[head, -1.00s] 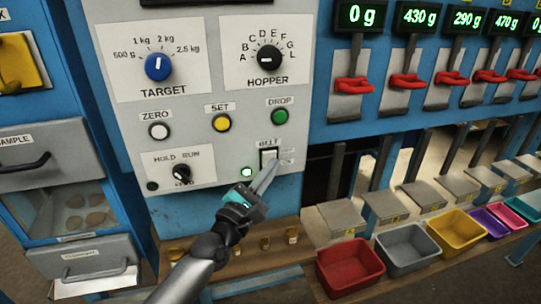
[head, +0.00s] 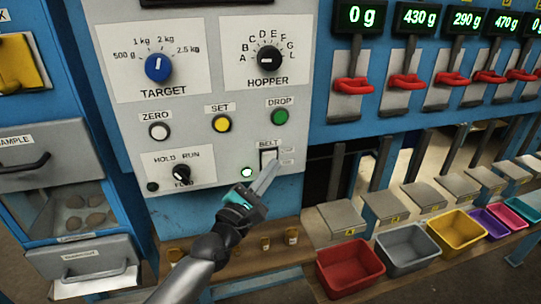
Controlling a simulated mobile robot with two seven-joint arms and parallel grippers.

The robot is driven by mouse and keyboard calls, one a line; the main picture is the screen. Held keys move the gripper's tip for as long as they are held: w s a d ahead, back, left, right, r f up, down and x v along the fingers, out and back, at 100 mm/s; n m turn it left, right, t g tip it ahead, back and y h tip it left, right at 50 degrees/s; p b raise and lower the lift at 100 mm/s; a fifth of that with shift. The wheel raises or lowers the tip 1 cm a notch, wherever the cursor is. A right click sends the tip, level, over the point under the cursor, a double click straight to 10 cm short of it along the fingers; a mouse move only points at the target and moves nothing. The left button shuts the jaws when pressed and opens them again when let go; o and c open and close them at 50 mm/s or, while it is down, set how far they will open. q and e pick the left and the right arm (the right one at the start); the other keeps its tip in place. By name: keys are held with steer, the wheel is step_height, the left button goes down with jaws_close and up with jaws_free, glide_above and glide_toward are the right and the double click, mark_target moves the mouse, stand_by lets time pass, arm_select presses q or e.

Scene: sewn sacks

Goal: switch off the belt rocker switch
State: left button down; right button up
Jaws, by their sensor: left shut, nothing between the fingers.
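The belt rocker switch (head: 267,158) is a small dark switch below the BELT label on the grey control panel. My left gripper (head: 272,167) is shut and empty, with its fingertips in front of the lower part of the switch. The fingers hide part of it, and I cannot tell whether they touch it or which way the rocker is tipped. My right gripper is not in view.
The panel also holds the DROP button (head: 280,117), the SET button (head: 221,124) and the HOLD/RUN knob (head: 181,173). A wooden ledge with small jars (head: 291,236) lies below. Coloured bins, such as the red bin (head: 350,267), stand at the right.

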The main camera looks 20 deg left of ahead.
arm_select(q)
steer(key=shift+w, duration=0.1)
stand_by(0.7)
steer(key=shift+w+a, duration=0.25)
steer(key=shift+w, duration=0.05)
steer(key=shift+w+a+b, duration=0.2)
steer(key=shift+w+b, duration=0.05)
steer(key=shift+b, duration=0.1)
stand_by(0.7)
steer(key=shift+s+d, duration=0.15)
steer(key=shift+s+d+p, duration=0.35)
steer(key=shift+s, duration=0.15)
steer(key=s+d, duration=0.1)
steer(key=s+p, duration=0.1)
steer(key=s+d, duration=0.1)
steer(key=s, duration=0.1)
steer(key=shift+d+f+p, duration=0.3)
steer(key=shift+d, duration=0.05)
